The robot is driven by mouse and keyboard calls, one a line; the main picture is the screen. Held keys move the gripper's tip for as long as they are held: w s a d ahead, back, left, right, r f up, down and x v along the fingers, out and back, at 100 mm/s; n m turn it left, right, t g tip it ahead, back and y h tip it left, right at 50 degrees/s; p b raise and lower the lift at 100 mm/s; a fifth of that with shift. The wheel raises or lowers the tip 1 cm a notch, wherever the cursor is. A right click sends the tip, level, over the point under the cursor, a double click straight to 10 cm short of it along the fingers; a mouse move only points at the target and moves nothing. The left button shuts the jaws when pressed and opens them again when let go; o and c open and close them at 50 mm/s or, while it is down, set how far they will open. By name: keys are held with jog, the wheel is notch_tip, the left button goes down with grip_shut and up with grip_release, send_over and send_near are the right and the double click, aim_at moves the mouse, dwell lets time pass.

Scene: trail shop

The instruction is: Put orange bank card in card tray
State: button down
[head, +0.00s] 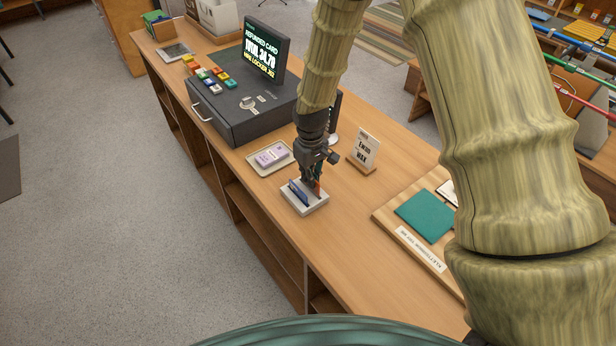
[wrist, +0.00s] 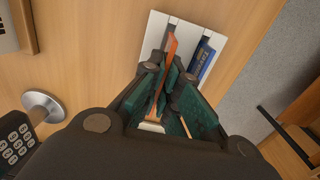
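The white card tray (head: 306,208) sits on the wooden counter, and its slotted top (wrist: 221,42) shows in the wrist view. A blue card (head: 298,193) stands in one slot, also in the wrist view (wrist: 204,60). The orange bank card (wrist: 170,52) stands edge-on between my fingertips, in line with the tray's other slot; a sliver of it (head: 317,187) shows in the head view. My gripper (head: 312,180) points down over the tray, its fingertips (wrist: 168,72) close together on the card. I cannot tell how deep the card's lower edge is in the slot.
A small dish (head: 256,166) with a lilac item and a dark till (head: 235,118) stand beyond the tray. A small sign (head: 366,148) stands right of it. A wooden board (head: 385,216) with a green pad lies at the right. Counter in front is clear.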

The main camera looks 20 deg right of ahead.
jog(key=shift+f+b, duration=0.3)
jog(key=shift+f, duration=0.65)
dwell(0.6)
jog(key=c, duration=1.6)
grip_release()
jog(key=shift+o, duration=0.2)
notch_tip(320, 180, up, 12)
